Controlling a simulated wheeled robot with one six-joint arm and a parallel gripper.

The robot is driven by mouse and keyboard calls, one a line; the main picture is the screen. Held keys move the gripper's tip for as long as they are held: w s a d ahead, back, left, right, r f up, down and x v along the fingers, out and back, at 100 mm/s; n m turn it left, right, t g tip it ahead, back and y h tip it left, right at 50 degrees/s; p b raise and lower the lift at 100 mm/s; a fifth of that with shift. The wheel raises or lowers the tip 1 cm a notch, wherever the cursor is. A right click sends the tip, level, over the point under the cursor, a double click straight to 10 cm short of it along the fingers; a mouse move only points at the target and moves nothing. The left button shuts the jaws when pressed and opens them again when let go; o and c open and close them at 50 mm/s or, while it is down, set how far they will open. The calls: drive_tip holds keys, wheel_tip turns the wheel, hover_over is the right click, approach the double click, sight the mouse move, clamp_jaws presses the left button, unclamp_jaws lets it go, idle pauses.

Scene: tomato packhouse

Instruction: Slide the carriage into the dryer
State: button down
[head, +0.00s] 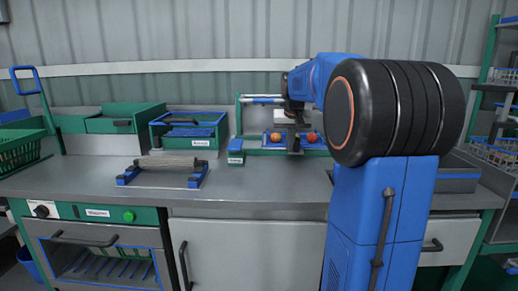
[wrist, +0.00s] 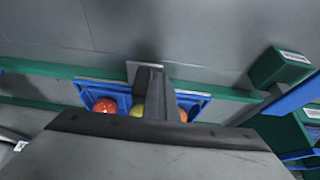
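The blue carriage (head: 313,144), carrying red and orange round tomatoes, sits low in a green frame at the back of the bench. My gripper (head: 293,143) points down at the middle of the carriage. In the wrist view my gripper (wrist: 157,95) covers the carriage's middle; its finger gap and any grip are hidden. No dryer can be identified for certain; my arm hides the area right of the frame.
The front middle bench is clear. Below left is a knobbed cabinet (head: 98,258).

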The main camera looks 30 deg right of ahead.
drive_tip(key=shift+s+d, duration=0.95)
drive_tip(key=shift+d, duration=0.45)
drive_tip(key=shift+s+d, duration=0.95)
drive_tip(key=shift+d, duration=0.4)
drive_tip(key=shift+s+d, duration=0.95)
drive_tip(key=shift+d, duration=0.55)
drive_tip(key=shift+s+d, duration=1.1)
drive_tip(key=shift+d, duration=0.55)
drive_tip(key=shift+s+d, duration=1.15)
drive_tip(key=shift+d, duration=0.45)
drive_tip(key=shift+s+d, duration=1.1)
drive_tip(key=shift+d, duration=0.55)
